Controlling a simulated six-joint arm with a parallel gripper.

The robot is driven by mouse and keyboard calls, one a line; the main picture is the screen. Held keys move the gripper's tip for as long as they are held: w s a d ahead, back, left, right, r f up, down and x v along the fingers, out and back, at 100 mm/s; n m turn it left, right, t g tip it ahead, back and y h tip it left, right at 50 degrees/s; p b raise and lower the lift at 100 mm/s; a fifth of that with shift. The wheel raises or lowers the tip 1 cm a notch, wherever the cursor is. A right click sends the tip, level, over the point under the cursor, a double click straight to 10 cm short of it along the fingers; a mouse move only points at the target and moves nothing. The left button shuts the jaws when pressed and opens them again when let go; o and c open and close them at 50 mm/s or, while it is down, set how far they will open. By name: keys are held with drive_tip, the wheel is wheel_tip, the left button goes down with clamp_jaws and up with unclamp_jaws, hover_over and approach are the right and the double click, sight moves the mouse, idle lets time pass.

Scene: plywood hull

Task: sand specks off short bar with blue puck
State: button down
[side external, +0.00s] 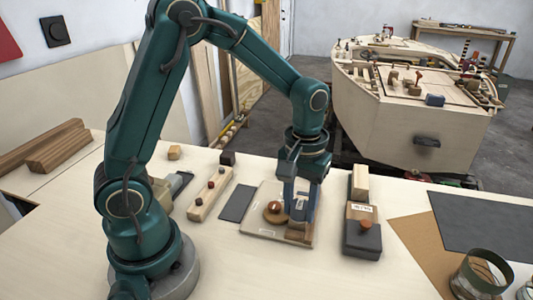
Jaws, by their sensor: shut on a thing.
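My gripper (301,211) points down over the right part of a pale board (257,226) on the bench. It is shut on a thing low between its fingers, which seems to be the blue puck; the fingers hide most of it. A short brown wooden bar (298,234) lies at the board's right front, just below the fingers. I cannot tell whether the puck touches the bar, and specks are too small to make out. A round wooden puck with a red-brown knob (275,209) rests on the board just left of my gripper.
A pale bar with dark knobs (208,194) and a dark grey flat pad (237,203) lie left of the board. Right of it stand wooden blocks and a dark block with an orange knob (363,240). A dark sheet (490,222) and a glass jar (480,275) are further right. The front bench is clear.

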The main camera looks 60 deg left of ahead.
drive_tip(key=shift+s+d+r, duration=0.1)
drive_tip(key=shift+s+r, duration=0.05)
drive_tip(key=shift+r, duration=4.05)
